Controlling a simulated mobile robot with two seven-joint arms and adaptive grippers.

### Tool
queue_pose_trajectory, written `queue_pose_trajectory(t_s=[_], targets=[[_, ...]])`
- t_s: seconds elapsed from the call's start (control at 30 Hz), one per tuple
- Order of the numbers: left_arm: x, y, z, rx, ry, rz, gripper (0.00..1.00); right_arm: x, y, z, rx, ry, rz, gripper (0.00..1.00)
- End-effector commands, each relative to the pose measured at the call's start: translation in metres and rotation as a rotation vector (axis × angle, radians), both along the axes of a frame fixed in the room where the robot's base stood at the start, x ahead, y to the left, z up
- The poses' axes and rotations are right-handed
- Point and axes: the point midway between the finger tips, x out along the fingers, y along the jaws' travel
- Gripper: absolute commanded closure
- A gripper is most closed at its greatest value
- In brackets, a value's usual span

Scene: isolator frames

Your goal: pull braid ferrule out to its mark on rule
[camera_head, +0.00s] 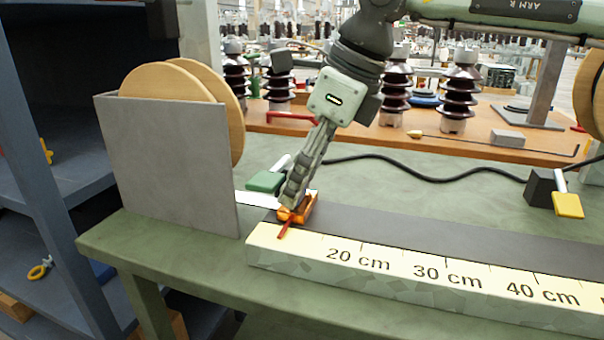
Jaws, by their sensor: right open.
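The rule (432,274) lies along the front of the green bench, with marks reading 20 cm, 30 cm and 40 cm. The orange ferrule (308,207) is at the left end of the dark strip, left of the 20 cm mark. A thin red pointer (287,229) by it reaches over the rule. My right gripper (291,208) comes down from above with its fingertips at the ferrule, partly hiding it. It is open. A pale flat braid (252,198) shows left of the ferrule, by the grey plate. My left gripper is not in view.
A grey upright plate (170,165) with wooden spool discs (180,80) stands at the left. A green-handled clamp (267,181) is behind the ferrule, and a yellow-tabbed one (568,204) at right. A black cable (430,177) crosses the bench. The dark strip (430,236) is clear rightward.

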Motion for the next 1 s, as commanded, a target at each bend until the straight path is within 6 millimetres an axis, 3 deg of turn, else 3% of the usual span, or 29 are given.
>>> queue_pose_trajectory(t_s=[0.27,0.7,1.0], targets=[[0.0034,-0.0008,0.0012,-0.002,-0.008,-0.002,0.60,0.0001,0.0006,-0.0013,0.001,0.000,0.000,0.44],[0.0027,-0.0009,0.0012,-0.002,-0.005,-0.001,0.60,0.0001,0.0006,-0.0008,0.001,0.000,0.000,0.98],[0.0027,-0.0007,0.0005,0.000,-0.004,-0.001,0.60,-0.0003,-0.0007,-0.0013,0.001,0.001,0.000,1.00]])
